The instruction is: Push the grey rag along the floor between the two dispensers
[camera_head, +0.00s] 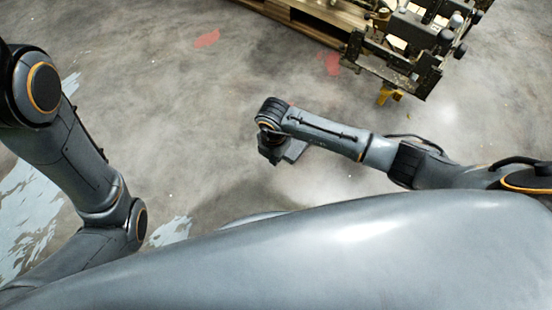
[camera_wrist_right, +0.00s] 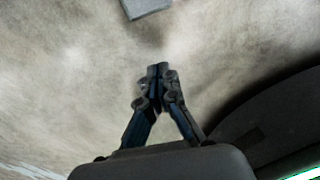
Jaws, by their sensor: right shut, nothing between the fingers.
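A flat grey piece, which looks like the grey rag (camera_wrist_right: 147,7), lies on the floor at the top edge of the right wrist view, partly cut off. My right gripper (camera_wrist_right: 158,72) points toward it with its fingers closed together and nothing between them. A strip of bare floor separates the fingertips from the rag. In the head view the right wrist hangs over the floor near the middle, and its fingers are hidden. I cannot make out the rag there. I cannot identify either dispenser in these views. My left arm shows at the left of the head view, but its gripper does not.
A dark metal machine (camera_head: 400,70) stands at the upper right beside a wooden pallet (camera_head: 290,15). A small yellow part (camera_head: 389,93) sits under it. Red marks (camera_head: 206,38) and pale paint patches (camera_head: 25,215) are on the concrete floor. The middle floor is clear.

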